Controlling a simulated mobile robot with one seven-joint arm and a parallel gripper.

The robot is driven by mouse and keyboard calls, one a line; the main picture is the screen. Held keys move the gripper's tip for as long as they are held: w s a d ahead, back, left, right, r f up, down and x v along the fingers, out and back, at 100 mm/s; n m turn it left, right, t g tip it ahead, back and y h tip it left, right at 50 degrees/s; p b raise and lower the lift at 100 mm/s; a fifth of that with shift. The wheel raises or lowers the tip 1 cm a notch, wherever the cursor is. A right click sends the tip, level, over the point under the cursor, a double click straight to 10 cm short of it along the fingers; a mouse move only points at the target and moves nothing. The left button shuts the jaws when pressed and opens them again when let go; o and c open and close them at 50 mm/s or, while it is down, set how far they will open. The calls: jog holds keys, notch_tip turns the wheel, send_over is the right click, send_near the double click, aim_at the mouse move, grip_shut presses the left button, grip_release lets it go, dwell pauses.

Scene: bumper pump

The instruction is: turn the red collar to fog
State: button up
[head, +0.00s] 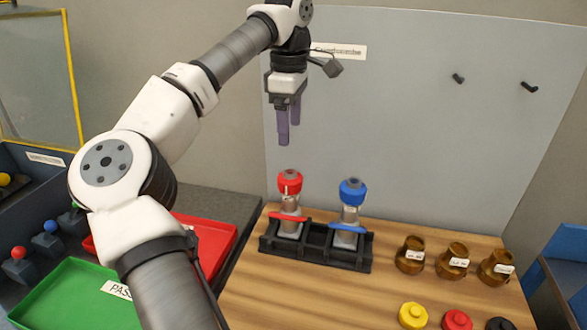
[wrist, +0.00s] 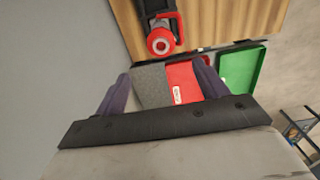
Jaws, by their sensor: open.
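A metal bottle with a red collar (head: 290,182) on top stands upright in the left part of a black rack (head: 315,247). The red collar also shows from above in the wrist view (wrist: 160,41). A second bottle with a blue collar (head: 352,191) stands to its right in the same rack. My gripper (head: 289,137) is open and empty, pointing down, above the red collar and apart from it. Its two purple fingers also show in the wrist view (wrist: 160,92). Any marking for fog on the collar is too small to tell.
Several brown jars (head: 452,262) stand right of the rack on the wooden table (head: 270,300), with a yellow cap (head: 413,315) and a red cap (head: 457,320) in front. A red tray (head: 215,235) and a green tray (head: 75,295) lie left. A grey panel (head: 420,100) rises behind.

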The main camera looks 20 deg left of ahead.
aim_at(290, 171)
notch_tip(290, 171, down, 13)
jog(key=p, duration=0.3)
jog(key=shift+s+f, duration=0.1)
jog(key=shift+f, duration=0.05)
jog(key=c, duration=1)
